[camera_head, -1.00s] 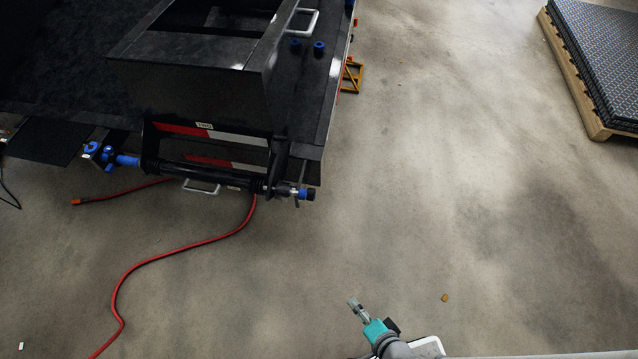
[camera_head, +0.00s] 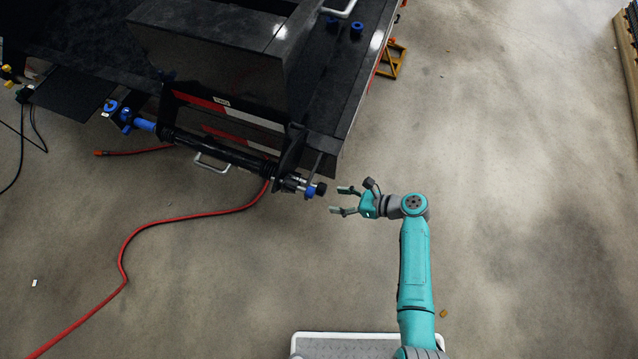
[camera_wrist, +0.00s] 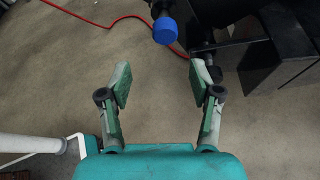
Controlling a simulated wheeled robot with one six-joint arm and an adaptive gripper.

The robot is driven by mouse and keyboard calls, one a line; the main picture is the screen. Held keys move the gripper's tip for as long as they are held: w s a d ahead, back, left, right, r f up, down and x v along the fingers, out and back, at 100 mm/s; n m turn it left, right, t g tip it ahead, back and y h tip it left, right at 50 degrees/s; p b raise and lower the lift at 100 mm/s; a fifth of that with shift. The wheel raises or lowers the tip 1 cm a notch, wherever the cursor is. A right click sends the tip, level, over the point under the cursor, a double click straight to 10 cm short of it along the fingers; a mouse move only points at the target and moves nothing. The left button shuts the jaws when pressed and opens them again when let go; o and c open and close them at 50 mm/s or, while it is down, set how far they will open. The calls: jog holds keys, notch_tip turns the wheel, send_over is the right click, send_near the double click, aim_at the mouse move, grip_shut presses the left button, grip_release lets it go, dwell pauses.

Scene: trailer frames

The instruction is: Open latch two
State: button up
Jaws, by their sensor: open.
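The trailer frame (camera_head: 205,55) is dark, with a small label that seems to read TWO (camera_head: 222,102) above a red and white stripe. A black bar (camera_head: 225,150) runs along its near end. The bar's right end has a metal fitting with a blue collar and dark tip (camera_head: 311,191), perhaps the latch. My gripper (camera_head: 342,200) is open and empty, just right of that end and apart from it. In the wrist view a blue round knob (camera_wrist: 165,31) shows beyond the open fingers (camera_wrist: 160,78), between them and slightly above. The bar behind it is mostly cut off.
A red hose (camera_head: 125,250) lies on the floor at left and also shows in the wrist view (camera_wrist: 85,18). A white handle (camera_head: 211,164) hangs below the bar. A yellow stand (camera_head: 392,60) is by the frame's right side. The floor at right is mostly clear.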

aim_at(310, 192)
jog(key=x, duration=0.7)
jog(key=w+r+x, duration=0.1)
jog(key=x, duration=0.2)
jog(key=shift+w+a, duration=0.1)
jog(key=shift+a, duration=0.2)
